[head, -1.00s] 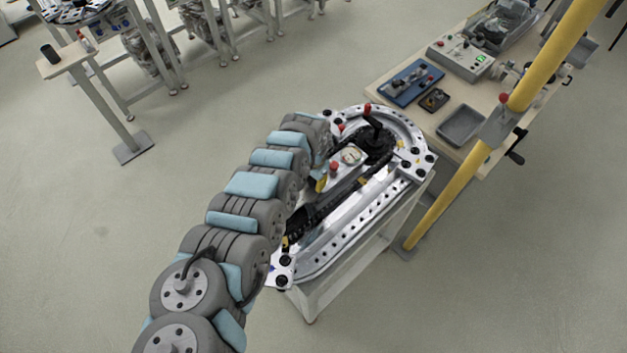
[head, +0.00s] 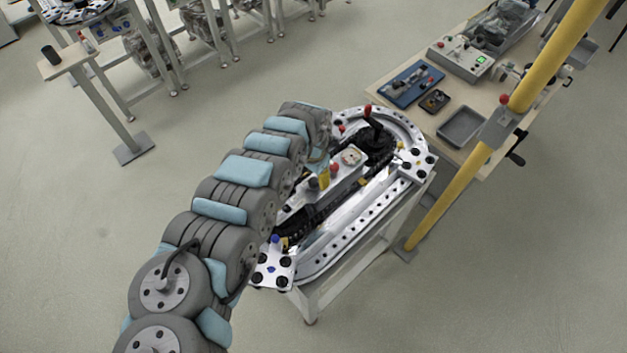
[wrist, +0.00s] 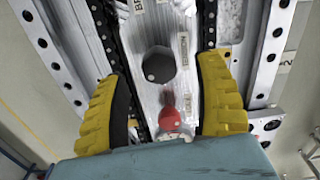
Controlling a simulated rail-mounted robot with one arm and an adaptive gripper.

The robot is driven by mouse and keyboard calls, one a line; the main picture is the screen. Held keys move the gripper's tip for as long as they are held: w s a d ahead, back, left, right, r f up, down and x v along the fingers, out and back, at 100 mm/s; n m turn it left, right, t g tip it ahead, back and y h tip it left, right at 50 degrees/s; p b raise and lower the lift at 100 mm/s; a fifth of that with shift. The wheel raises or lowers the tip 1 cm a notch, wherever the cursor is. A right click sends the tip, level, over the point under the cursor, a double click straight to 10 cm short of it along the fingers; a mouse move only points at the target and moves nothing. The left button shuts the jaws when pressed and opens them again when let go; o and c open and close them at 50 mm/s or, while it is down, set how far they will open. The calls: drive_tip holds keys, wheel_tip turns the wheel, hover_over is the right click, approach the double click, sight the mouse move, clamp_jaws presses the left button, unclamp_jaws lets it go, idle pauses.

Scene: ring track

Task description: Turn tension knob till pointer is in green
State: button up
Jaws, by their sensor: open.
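A round black knob (wrist: 158,64) with a pale dot near its lower left edge stands on the light metal panel in the wrist view. In the head view the black knob (head: 313,184) shows beside my arm. My gripper (wrist: 163,90) is open, with one yellow finger on each side of the panel. The knob lies between and slightly beyond the fingertips, with gaps on both sides. A round, pale dial (head: 351,157) sits farther along the panel. Its pointer and any green zone are too small to make out.
Black cable chain (wrist: 123,60) runs alongside the panel. The oval metal track (head: 350,210) surrounds it. A red-topped lever (head: 368,112) rises at the far end, and a yellow post (head: 470,170) stands right.

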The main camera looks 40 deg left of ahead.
sight(313, 182)
wheel_tip(313, 182, up, 9)
drive_tip(key=shift+f, duration=0.2)
idle(0.5)
idle(0.5)
